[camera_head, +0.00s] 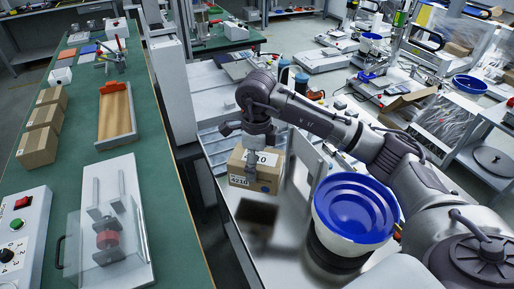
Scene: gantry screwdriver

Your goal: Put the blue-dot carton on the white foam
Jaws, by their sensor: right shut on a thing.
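A brown cardboard carton (239,180) with white number labels and a small blue dot low on its front is at the left part of the metal work table. My right gripper (251,154) reaches in from the right and is shut on this carton from above. The gripper hides part of the carton's top, and I cannot tell whether its underside touches the table. I cannot clearly make out the white foam. My left gripper is not in view.
A blue bowl-shaped feeder (356,207) stands right of the carton. The green bench (168,240) at left holds several cartons (40,148), a wooden tray (115,118) and a clear-covered fixture (108,235).

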